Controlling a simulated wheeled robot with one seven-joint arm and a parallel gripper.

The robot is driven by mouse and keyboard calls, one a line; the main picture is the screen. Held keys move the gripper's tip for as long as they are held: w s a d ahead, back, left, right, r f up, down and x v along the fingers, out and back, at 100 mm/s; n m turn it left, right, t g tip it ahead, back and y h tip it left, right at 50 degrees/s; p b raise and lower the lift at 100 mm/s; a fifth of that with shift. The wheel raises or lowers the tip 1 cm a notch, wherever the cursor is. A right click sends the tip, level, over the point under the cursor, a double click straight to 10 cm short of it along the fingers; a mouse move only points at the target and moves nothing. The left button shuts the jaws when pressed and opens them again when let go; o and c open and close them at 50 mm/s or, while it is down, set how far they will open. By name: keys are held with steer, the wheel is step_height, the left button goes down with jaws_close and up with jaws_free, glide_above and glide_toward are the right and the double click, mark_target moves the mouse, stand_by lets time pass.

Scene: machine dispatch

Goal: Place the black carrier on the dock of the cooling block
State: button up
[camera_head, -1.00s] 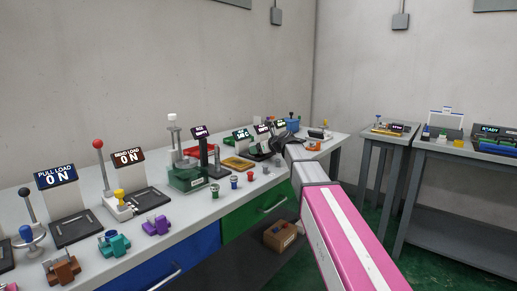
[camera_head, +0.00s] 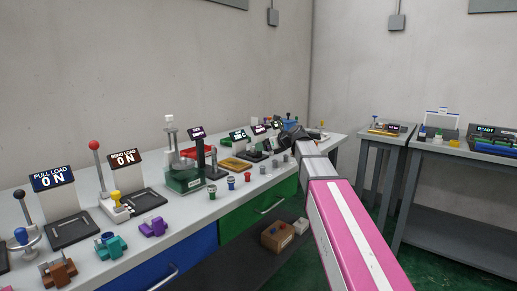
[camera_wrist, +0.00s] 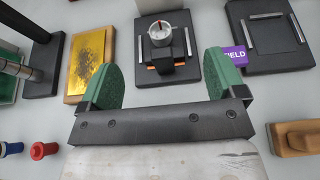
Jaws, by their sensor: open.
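My gripper (camera_wrist: 165,85) is open, with its two green pads wide apart, in the wrist view. Beyond and between the pads, a black block that looks like the black carrier (camera_wrist: 161,56) sits on a dark plate dock (camera_wrist: 145,75). It bears a grey round cup with a red mark, and orange bits show at its sides. The pads do not appear to touch it. In the head view my gripper (camera_head: 292,137) is a dark shape over the far end of the bench, hiding what lies behind it. I cannot tell which station is the cooling block.
In the wrist view another dark dock (camera_wrist: 268,45) stands at right with a purple "FIELD" tag (camera_wrist: 234,55). A gold plate (camera_wrist: 91,65) is at left, and a brown block (camera_wrist: 295,139) at lower right. In the head view, coloured carriers and small knobs line the bench front (camera_head: 190,238).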

steer(key=shift+v, duration=2.6)
